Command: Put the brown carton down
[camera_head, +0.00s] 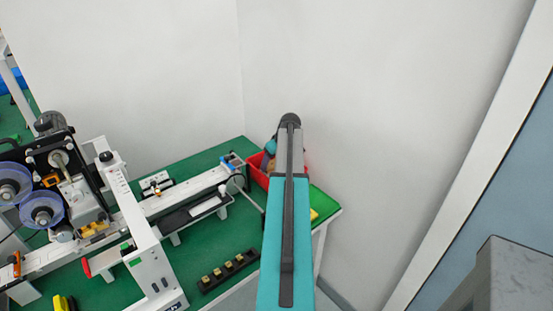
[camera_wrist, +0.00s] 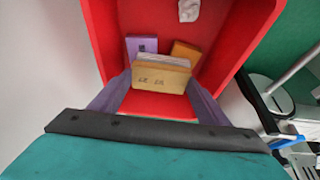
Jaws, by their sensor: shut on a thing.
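In the wrist view the brown carton (camera_wrist: 158,78) is a tan box with dark markings on its near face. It sits between the two purplish fingers of my gripper (camera_wrist: 160,82), which is shut on it. The carton is over or inside the red crate (camera_wrist: 105,40); I cannot tell whether it touches the floor. In the head view my arm hides the carton and most of the crate, whose red edge (camera_head: 257,176) shows at the table's back right corner.
Inside the crate, beyond the carton, lie a purple box (camera_wrist: 141,44), an orange box (camera_wrist: 186,51) and a white crumpled piece (camera_wrist: 189,10). The green table (camera_head: 195,262) carries a machine with blue reels (camera_head: 42,208) at left. White walls stand close behind the crate.

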